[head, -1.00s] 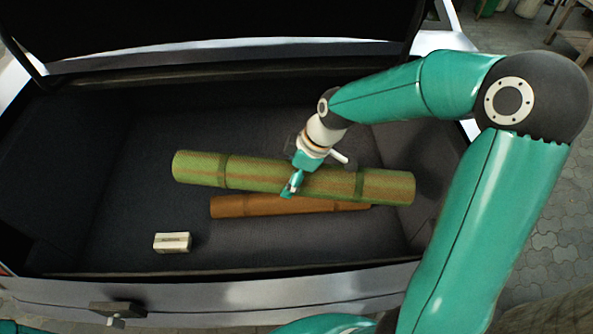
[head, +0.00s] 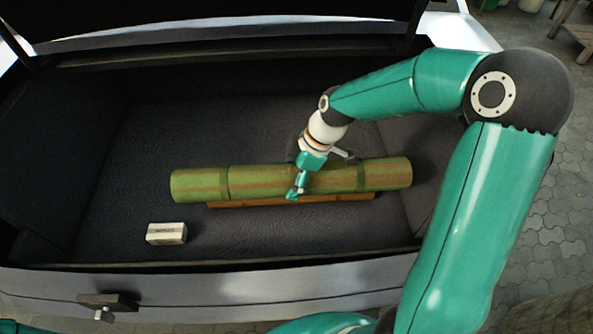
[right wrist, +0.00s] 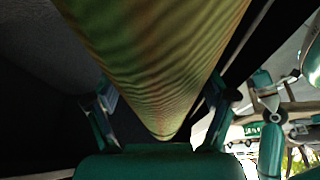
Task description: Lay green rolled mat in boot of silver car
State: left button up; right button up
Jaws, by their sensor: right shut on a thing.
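The green rolled mat (head: 260,181) is inside the open boot of the silver car (head: 230,290) in the head view, lying lengthwise across it. My right gripper (head: 296,192) is shut on the mat near its middle. In the right wrist view the mat (right wrist: 155,60) runs between the two fingers (right wrist: 160,115). The brown roll (head: 300,201) lies on the boot floor under and just in front of the mat, partly hidden by it. Whether the mat touches the brown roll, I cannot tell. My left gripper is not in view.
A small pale box (head: 166,233) sits on the boot floor at the front left. The dark boot floor (head: 130,180) is clear to the left and behind the mat. The boot sill and latch (head: 108,300) run along the front. The raised lid hangs at the top.

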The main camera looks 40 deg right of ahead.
notch_tip(320, 180, down, 25)
jog(key=b, duration=2)
jog(key=shift+r, duration=0.15)
jog(key=o, duration=1.5)
jog(key=shift+o, duration=0.2)
